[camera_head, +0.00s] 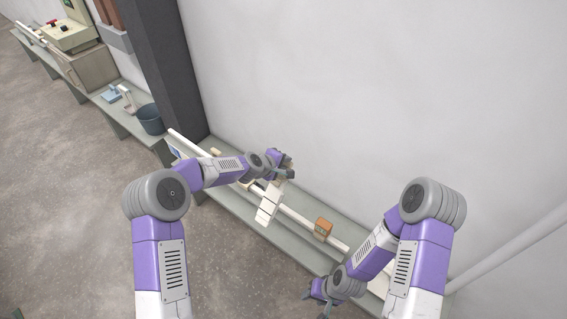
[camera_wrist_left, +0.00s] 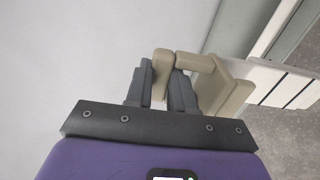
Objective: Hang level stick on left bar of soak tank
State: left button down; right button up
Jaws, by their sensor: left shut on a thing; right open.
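My left gripper (camera_head: 284,165) is above the bench at mid-picture, shut on a beige hooked handle (camera_wrist_left: 160,75). In the left wrist view the handle joins a larger beige block (camera_wrist_left: 226,92) with a pale slatted piece (camera_wrist_left: 285,84) beside it. This looks like the level stick; its cream stepped part (camera_head: 269,204) shows below the gripper in the head view, hanging at a slant. My right gripper (camera_head: 320,296) is open and empty at the bench's front edge. I cannot make out the soak tank or its left bar for certain; my arms hide part of the bench.
A long grey bench (camera_head: 240,217) runs along the white wall. A pale rail (camera_head: 298,217) lies along it, with an orange-brown block (camera_head: 323,228) beside it. A dark bucket (camera_head: 150,119) stands farther left, near a dark pillar (camera_head: 165,65). The floor in front is clear.

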pick_arm(q)
notch_tip(320, 180, up, 3)
jog(key=shift+r+p, duration=0.1)
jog(key=shift+p, duration=1.05)
jog(key=shift+s+a+f+b, duration=0.25)
jog(key=shift+s+a+b, duration=0.2)
jog(key=shift+s, duration=0.1)
jog(key=shift+s+a+f+b, duration=0.2)
jog(key=shift+s+a+b, duration=0.25)
jog(key=shift+s, duration=0.1)
jog(key=s+a+f+p, duration=0.1)
jog(key=s+a+p, duration=0.1)
jog(key=s+a, duration=0.7)
jog(key=s+a+f+p, duration=0.1)
jog(key=s+a+f, duration=0.1)
jog(key=s+a, duration=0.8)
jog(key=shift+s+a+p, duration=0.15)
jog(key=shift+s+p, duration=0.2)
jog(key=shift+s, duration=2.65)
